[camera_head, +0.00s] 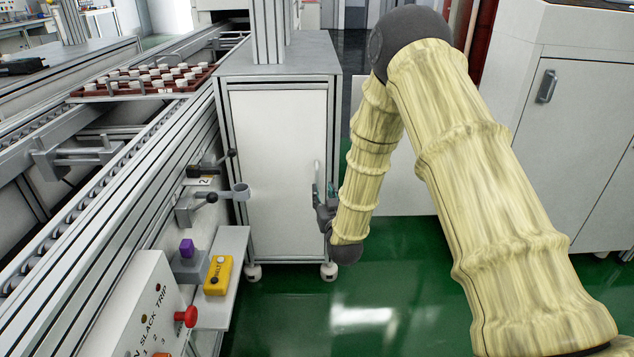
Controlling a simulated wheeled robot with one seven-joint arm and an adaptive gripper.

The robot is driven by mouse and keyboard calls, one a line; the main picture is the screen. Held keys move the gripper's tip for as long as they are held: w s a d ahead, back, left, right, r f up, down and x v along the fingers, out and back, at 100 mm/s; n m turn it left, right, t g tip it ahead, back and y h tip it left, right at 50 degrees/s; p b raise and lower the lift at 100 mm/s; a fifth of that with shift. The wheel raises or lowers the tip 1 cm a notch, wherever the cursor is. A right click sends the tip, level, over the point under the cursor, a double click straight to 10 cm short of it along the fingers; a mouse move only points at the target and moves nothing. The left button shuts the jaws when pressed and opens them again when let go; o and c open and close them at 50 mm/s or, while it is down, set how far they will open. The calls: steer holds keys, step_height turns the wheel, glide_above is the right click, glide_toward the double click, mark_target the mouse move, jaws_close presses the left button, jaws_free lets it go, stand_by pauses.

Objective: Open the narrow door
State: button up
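The narrow door (279,165) is a tall white panel on the front of a grey-framed cabinet in the middle of the head view. It looks closed, flush with its frame. A pale upright handle (317,172) shows near the door's right edge. My gripper (324,192) is at this edge, at the lower part of the handle. Its two fingers point up and look a little apart. It is too small to tell whether they touch or hold the handle. My arm, in a pale yellow sleeve, comes down from the right.
A conveyor (130,165) with a tray of white pieces (145,78) runs along the left. A yellow box (218,275) and a red button (187,316) are left of the door. A white cabinet (565,130) stands right. Green floor (300,320) is clear in front.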

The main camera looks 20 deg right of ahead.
mark_target(317, 178)
steer(key=w+b, duration=0.1)
steer(key=w, duration=0.2)
steer(key=w+b, duration=0.1)
steer(key=w, duration=0.5)
steer(key=shift+w+d+b, duration=0.4)
steer(key=shift+c, duration=0.2)
jaws_close()
